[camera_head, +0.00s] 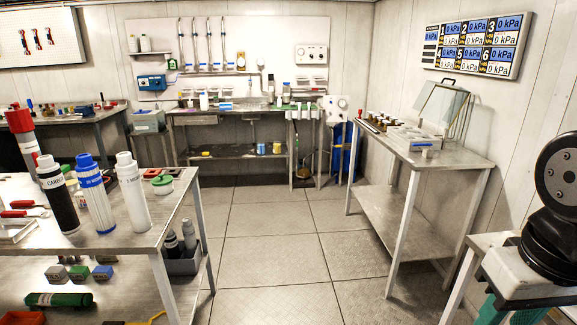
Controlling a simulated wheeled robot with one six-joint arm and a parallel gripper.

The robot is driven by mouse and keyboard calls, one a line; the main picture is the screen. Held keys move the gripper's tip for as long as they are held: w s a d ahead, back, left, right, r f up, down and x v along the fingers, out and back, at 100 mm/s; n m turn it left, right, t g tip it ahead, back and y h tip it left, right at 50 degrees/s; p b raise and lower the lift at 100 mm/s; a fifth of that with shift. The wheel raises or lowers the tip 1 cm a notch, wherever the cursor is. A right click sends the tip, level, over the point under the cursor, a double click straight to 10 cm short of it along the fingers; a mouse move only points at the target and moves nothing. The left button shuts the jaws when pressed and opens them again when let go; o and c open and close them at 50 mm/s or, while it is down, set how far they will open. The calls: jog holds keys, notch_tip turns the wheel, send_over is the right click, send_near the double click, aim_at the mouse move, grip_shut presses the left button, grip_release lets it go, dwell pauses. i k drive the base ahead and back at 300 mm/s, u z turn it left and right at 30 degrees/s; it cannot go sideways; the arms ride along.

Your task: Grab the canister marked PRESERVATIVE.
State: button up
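I cannot read the word PRESERVATIVE on anything in view. Several upright cylinders stand on the left metal table: a black one with a white cap (57,197), a blue one with a white label band (95,195), a white one (132,193) and a red-topped one (22,132) behind. The black one's label seems to read CARBON; the others are too small to read surely. Small bottles and jars on the back bench are also unreadable. My gripper is not in view; a black link of my arm shows at right.
A right-hand table (455,158) holds brown jars and a clear-panelled stand. The back bench (230,117) carries bottles. The tiled floor (270,255) between them is clear.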

aim_at(204, 100)
jog(key=u, duration=0.2)
jog(key=i, duration=5.1)
